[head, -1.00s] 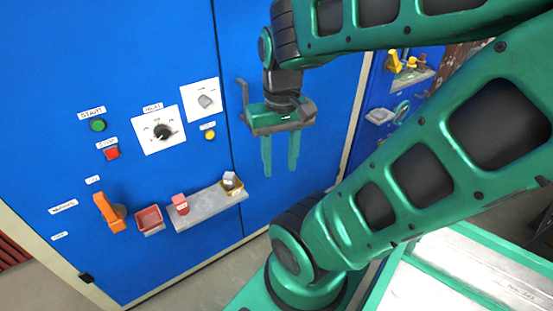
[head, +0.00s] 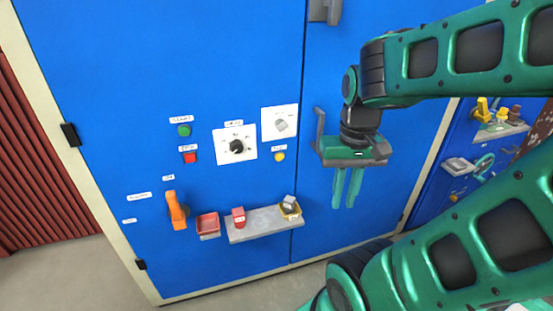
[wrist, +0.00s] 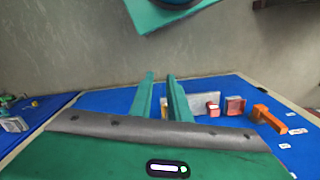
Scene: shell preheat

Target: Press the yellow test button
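The yellow button (head: 279,157) is a small round knob on the blue cabinet front, under a small white label too small to read. It sits below the white plate with a grey knob. My gripper (head: 344,204) is to the right of the button and lower, apart from it, with its green fingers pointing down in the head view. The fingers are empty and stand apart with a narrow gap, as the wrist view also shows (wrist: 160,75). I cannot make out the yellow button in the wrist view.
Left of the button are a black dial (head: 237,146), a green button (head: 184,131) and a red button (head: 190,158). Below are an orange handle (head: 176,210), a red tray (head: 208,226) and a grey shelf (head: 262,222) with small blocks. A grey door handle (head: 319,130) stands out near my gripper.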

